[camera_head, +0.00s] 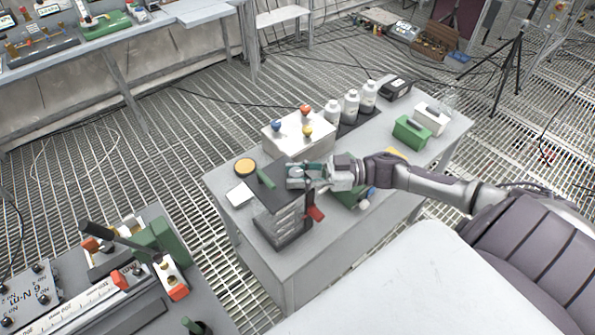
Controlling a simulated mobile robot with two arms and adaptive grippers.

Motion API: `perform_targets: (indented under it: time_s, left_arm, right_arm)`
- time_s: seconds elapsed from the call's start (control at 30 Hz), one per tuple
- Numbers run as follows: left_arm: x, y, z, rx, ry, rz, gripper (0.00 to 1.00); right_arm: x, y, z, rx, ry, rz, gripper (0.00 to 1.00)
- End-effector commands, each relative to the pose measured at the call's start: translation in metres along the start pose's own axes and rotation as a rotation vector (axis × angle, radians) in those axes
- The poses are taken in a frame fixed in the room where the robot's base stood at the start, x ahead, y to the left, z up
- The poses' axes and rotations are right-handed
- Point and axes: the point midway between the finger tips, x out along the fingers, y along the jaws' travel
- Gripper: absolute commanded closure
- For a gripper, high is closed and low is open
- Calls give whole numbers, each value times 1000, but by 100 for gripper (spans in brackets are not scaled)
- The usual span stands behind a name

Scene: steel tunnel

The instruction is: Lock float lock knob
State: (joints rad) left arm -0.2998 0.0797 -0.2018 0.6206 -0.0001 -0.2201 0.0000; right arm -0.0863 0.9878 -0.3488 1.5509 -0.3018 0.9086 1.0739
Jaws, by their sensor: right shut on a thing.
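A grey stacked unit (279,222) with a dark top stands on the near left part of the grey table. My right gripper (303,176) reaches in from the right at the top right edge of this unit. It is shut on a small part there, which its fingers mostly hide. I cannot make out the float lock knob clearly. My left gripper is not in view.
The table (355,232) also holds a white box (290,140) with coloured knobs, white bottles (351,105), a green block (411,133) and a yellow-topped disc (245,167). A second bench with equipment (100,300) stands at lower left. Grating floor lies between them.

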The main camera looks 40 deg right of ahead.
Motion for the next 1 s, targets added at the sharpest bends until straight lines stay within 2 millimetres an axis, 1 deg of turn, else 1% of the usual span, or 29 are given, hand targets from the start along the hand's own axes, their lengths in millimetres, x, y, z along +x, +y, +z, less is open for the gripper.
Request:
perform_targets:
  time_s: [0.03, 0.27, 0.4, 0.5, 0.7, 1.0]
  left_arm:
    - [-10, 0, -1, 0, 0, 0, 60]
    - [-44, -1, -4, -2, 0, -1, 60]
    - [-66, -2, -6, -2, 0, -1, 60]
    - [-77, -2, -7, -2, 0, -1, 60]
    - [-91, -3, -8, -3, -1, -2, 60]
    - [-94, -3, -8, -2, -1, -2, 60]
  right_arm:
    - [0, -1, -5, 4, 1, 22, 100]
    - [0, -2, -8, 7, 2, 186, 100]
    - [1, -3, -8, 9, 2, 317, 100]
    - [1, -3, -6, 8, 3, 413, 100]
    - [1, -3, -4, 9, 5, 605, 100]
    - [2, -3, -1, 8, 6, 875, 100]
